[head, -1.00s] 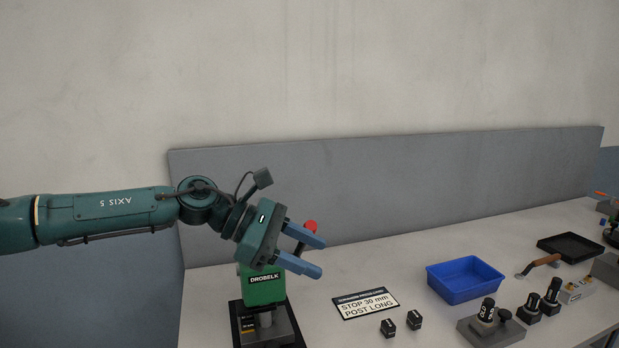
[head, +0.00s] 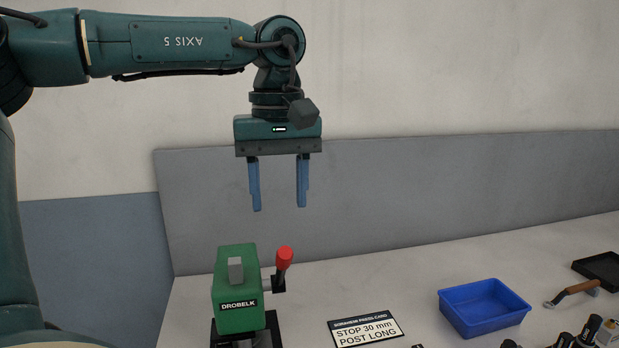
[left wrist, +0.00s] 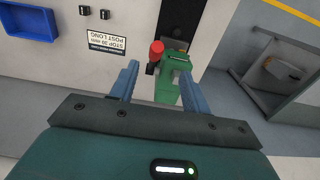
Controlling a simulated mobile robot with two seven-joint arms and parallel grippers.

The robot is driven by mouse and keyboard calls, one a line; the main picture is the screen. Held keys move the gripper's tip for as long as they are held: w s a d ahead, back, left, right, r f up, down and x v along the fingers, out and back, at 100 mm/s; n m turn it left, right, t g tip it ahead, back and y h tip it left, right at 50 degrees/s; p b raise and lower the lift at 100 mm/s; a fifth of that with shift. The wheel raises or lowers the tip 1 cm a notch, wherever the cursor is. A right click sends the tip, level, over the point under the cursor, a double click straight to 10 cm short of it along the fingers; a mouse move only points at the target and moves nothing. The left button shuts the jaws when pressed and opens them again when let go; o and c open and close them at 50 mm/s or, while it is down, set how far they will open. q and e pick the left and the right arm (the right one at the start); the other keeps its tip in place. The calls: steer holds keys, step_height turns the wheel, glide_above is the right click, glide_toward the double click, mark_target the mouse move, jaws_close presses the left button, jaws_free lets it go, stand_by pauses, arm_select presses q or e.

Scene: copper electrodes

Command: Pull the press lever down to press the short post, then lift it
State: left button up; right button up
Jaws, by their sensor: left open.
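The green press (head: 237,290), marked DROBELK, stands on a dark base at the bottom left of the head view. Its lever points upward on the press's right side and ends in a red knob (head: 285,258). My left gripper (head: 279,208) is open and empty, pointing down above the press, apart from the knob. In the left wrist view the knob (left wrist: 156,48) and the press (left wrist: 181,75) show between and beyond the open fingers. The short post cannot be made out; the lower part of the press is cut off in the head view. My right gripper is not in view.
A sign card (head: 365,329) reading "STOP 30 mm POST LONG" lies right of the press. A blue bin (head: 484,307), a black tray (head: 600,268) and a wooden-handled tool (head: 575,291) lie farther right. A grey panel (head: 400,200) stands behind the table.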

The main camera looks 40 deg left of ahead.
mark_target(284, 247)
arm_select(q)
steer(key=shift+w+f, duration=0.15)
steer(key=shift+w, duration=0.6)
steer(key=shift+s+f, duration=0.1)
steer(key=shift+s, duration=0.35)
steer(key=shift+s+f, duration=0.1)
steer(key=shift+f, duration=4)
steer(key=shift+f+b, duration=0.25)
steer(key=shift+b, duration=0.05)
steer(key=shift+c, duration=0.2)
steer(key=c, duration=0.7)
